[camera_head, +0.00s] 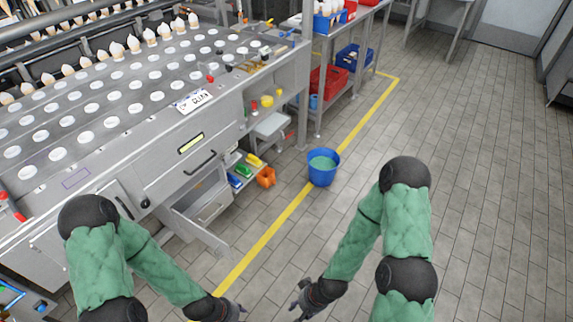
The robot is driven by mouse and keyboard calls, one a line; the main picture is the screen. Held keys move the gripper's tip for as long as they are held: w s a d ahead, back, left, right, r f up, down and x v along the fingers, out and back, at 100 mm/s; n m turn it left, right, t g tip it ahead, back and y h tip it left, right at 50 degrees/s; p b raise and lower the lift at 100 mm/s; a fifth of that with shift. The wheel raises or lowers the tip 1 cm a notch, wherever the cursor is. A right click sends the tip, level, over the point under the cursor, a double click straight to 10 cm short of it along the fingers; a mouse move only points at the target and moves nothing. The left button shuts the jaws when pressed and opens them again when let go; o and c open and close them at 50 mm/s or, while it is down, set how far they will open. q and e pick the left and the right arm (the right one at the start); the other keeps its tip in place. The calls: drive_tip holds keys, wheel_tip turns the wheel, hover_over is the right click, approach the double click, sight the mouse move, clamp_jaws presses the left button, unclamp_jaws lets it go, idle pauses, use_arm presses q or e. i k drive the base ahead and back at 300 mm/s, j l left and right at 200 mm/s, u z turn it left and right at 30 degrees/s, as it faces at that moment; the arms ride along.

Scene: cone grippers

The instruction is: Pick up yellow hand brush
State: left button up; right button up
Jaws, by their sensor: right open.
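My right gripper (298,306) is open and empty at the bottom middle, far in front of the shelf and apart from the brush. My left gripper (240,309) is at the bottom edge, left of the right one; its fingers are too small to read. Neither gripper touches the brush.
Green (243,170) and blue (234,181) items and an orange container (265,177) are near the yellow one. A blue bucket (322,168) stands on the floor beside them. An open door or drawer front (200,232) juts out at left. The tiled floor at right is clear.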

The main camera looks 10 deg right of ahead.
sight(252, 160)
drive_tip(key=i+u, duration=0.1)
drive_tip(key=u, duration=0.3)
drive_tip(key=i+l+u, duration=0.1)
drive_tip(key=u, duration=0.3)
drive_tip(key=i+l+u, duration=0.1)
drive_tip(key=i+l, duration=0.15)
drive_tip(key=i+l+u, duration=0.1)
drive_tip(key=i+l, duration=0.15)
drive_tip(key=l, duration=0.15)
drive_tip(key=i+l+u, duration=0.15)
drive_tip(key=l, duration=0.25)
drive_tip(key=i+l+u, duration=0.1)
drive_tip(key=i+l, duration=0.25)
drive_tip(key=i+l+u, duration=0.1)
drive_tip(key=l, duration=0.35)
drive_tip(key=i, duration=0.1)
